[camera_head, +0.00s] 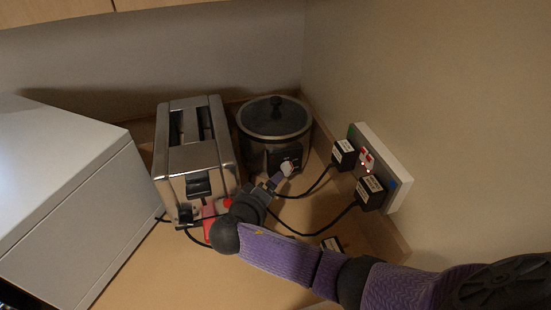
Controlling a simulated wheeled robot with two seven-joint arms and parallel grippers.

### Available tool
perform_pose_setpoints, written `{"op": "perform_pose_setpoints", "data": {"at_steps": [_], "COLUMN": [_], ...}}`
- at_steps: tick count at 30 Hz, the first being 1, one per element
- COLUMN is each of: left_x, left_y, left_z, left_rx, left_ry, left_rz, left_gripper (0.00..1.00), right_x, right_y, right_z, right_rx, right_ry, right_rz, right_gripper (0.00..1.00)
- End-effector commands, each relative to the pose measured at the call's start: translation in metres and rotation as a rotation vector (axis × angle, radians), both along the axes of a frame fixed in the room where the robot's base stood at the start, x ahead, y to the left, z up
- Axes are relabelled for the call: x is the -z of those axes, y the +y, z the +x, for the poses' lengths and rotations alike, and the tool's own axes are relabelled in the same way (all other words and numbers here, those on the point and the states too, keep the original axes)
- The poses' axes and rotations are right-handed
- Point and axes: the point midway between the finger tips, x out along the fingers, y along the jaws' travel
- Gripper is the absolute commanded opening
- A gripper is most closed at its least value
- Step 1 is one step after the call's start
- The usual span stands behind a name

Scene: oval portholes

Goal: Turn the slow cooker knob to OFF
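The slow cooker (273,122) stands in the back corner of the counter, with a dark glass lid and a black lid handle. Its dark control panel (291,158) faces the front, toward the right of its lower side. My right arm comes in from the lower right, and my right gripper (282,173) is at the front of this panel. The gripper covers the knob area, so the knob and its setting cannot be made out. Whether the fingers touch or grip the knob is too small to tell. My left gripper is not in view.
A metal toaster (194,150) stands close left of the cooker, with a red object (210,222) at its front. A white box-shaped appliance (60,190) fills the left. A wall socket (379,165) with two black plugs and cables is at right. Bare counter (170,275) lies in front.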

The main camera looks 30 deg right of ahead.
Motion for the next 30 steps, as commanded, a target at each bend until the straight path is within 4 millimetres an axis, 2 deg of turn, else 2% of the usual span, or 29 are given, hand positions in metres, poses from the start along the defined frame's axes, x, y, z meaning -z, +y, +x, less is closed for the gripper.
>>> {"op": "perform_pose_setpoints", "data": {"at_steps": [12, 16, 23, 30], "left_x": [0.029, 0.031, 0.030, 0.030], "left_y": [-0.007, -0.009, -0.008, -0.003], "left_z": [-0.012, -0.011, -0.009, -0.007], "left_rx": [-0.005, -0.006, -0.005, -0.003], "left_ry": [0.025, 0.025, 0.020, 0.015], "left_rz": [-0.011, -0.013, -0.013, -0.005], "left_gripper": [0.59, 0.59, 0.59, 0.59], "right_x": [0.033, 0.035, 0.034, 0.034], "right_y": [-0.065, -0.073, -0.074, -0.074], "right_z": [0.046, 0.052, 0.053, 0.053], "right_rx": [0.002, 0.001, 0.001, 0.000], "right_ry": [0.001, 0.001, 0.001, 0.001], "right_rz": [-0.002, 0.001, 0.002, 0.002], "right_gripper": [0.81, 0.81, 0.81, 0.32]}}
